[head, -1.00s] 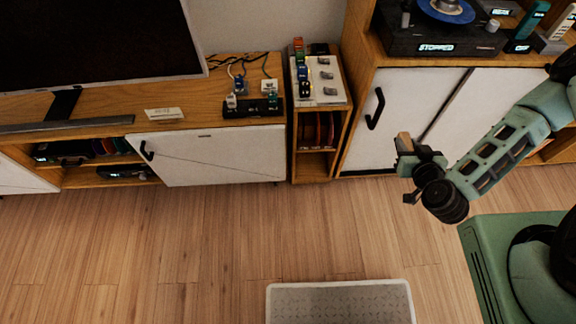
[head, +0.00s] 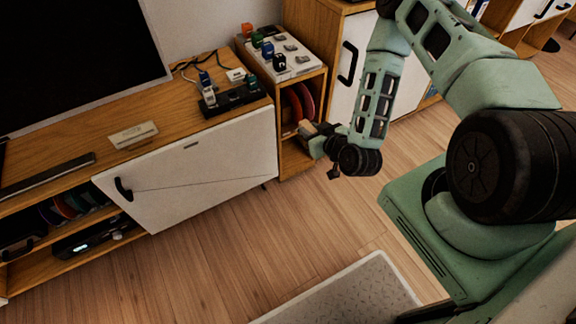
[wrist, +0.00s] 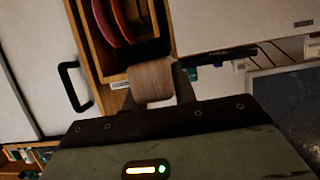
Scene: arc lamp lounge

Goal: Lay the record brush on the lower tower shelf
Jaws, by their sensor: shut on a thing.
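My gripper (head: 318,140) is shut on the record brush, a small block with a wood-brown face (head: 307,128). The brush (wrist: 151,82) shows in the wrist view between the fingers. My gripper is in front of the narrow wooden tower (head: 295,169), close to its open front. The tower has an upper compartment with red and dark discs (wrist: 117,20) standing in it and a lower shelf beneath. In the head view my gripper and the brush partly cover the tower's right side. I cannot tell whether the brush is inside the opening.
A white panel with several small coloured blocks (head: 285,63) tops the tower. A low cabinet with a white door (head: 200,165) stands to the left, a taller cabinet with a black handle (head: 348,62) to the right. A pale mat (head: 350,295) lies on open floor.

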